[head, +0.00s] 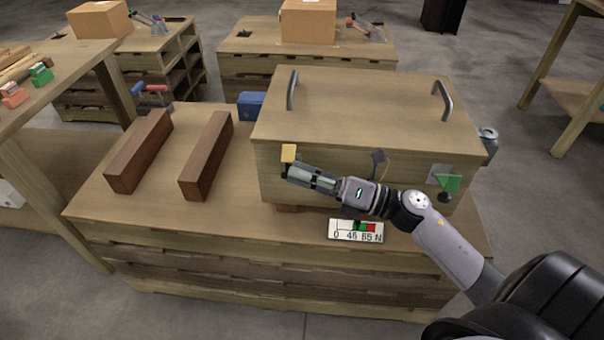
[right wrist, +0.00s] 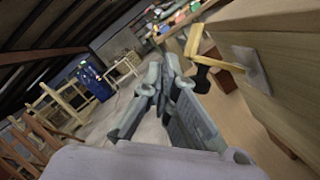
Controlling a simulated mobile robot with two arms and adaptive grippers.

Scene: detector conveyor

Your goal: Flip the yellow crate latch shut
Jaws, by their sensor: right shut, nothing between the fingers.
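The wooden crate (head: 330,180) stands on a wooden bench, with its lid (head: 365,100) down on top. The yellow latch (head: 288,153) is at the left end of the crate's front face, just below the lid edge. In the right wrist view the yellow latch (right wrist: 222,60) shows as a bent bar beside a pale plate, with a dark part under it. My right gripper (head: 291,172) is shut and empty. Its fingertips are just below the latch in the head view; I cannot tell whether they touch it. My left gripper is out of view.
A green flag-shaped part (head: 449,184) and a dark part (head: 378,158) are on the crate's front. A gauge card (head: 356,231) is at the bench's front edge. Two brown beams (head: 138,150) lie left of the crate. A blue box (head: 251,105) is behind them.

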